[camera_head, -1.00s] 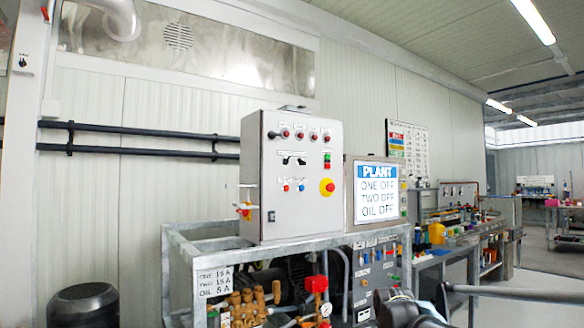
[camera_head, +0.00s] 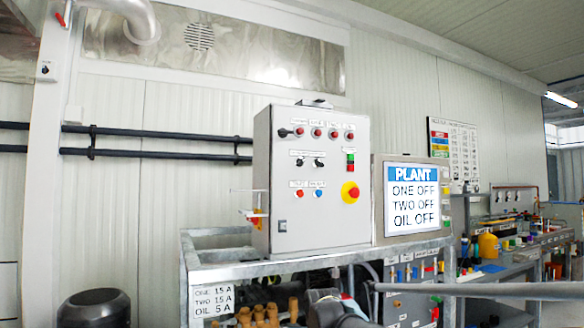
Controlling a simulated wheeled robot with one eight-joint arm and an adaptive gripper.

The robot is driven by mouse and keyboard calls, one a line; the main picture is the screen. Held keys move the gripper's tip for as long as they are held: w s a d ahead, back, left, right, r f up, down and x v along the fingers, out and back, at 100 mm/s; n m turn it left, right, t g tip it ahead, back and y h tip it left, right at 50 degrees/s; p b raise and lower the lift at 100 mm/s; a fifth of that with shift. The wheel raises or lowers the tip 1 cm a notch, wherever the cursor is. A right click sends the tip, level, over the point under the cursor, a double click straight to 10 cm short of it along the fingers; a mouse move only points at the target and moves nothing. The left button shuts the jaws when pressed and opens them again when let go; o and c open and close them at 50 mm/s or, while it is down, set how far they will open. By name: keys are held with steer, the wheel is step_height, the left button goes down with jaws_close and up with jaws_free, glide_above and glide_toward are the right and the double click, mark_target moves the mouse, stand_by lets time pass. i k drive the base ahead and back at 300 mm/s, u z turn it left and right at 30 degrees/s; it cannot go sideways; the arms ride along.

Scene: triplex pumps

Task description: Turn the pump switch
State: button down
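A light grey control cabinet (camera_head: 262,200) stands on the metal frame at the centre. It carries a black rotary switch (camera_head: 283,132) at top left, beside a row of red lamps. Two more black rotary switches, a left one (camera_head: 299,162) and a right one (camera_head: 319,163), sit side by side below. Their labels are too small to read, so I cannot tell which is the pump switch. The plant display (camera_head: 412,200) reads ONE OFF, TWO OFF, OIL OFF. My gripper's fingers do not show; dark and grey parts, likely of my arm, cross the bottom and lower right.
A red and yellow knob (camera_head: 350,192) and a red and a blue button sit on the cabinet front. Brass fittings (camera_head: 265,318) and a black drum (camera_head: 95,310) are at the lower left. Cluttered benches (camera_head: 500,268) stand to the right.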

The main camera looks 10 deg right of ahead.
mark_target(299, 162)
steer(key=z, duration=0.3)
steer(key=k, duration=0.9)
steer(key=u, duration=0.2)
